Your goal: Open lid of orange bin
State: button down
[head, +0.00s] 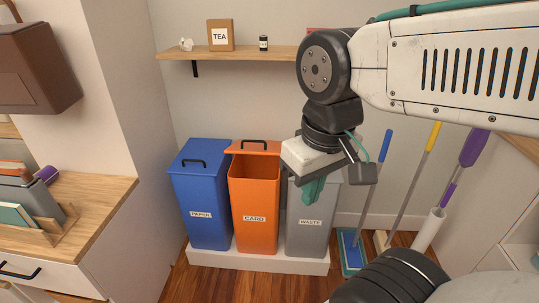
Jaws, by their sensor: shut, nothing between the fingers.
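The orange bin (254,205), labelled CARD, stands in the middle of a row of three bins. Its orange lid (240,149), with a black handle, is tilted up at the back, and the inside of the bin shows below it. My gripper (312,192) points down with teal fingers, in front of the upper part of the grey bin and to the right of the orange bin. It is shut and empty, apart from the lid and handle. The arm covers much of the grey bin's top.
The blue PAPER bin (203,210) stands on the left with its lid down, and the grey WASTE bin (308,238) on the right. All stand on a white plinth (255,263). A shelf (225,53) is above; cleaning tools (408,180) lean at right.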

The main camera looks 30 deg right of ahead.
aim_at(241, 147)
jog(key=z, duration=1.65)
jog(key=i, duration=1.35)
jog(key=u, duration=1.5)
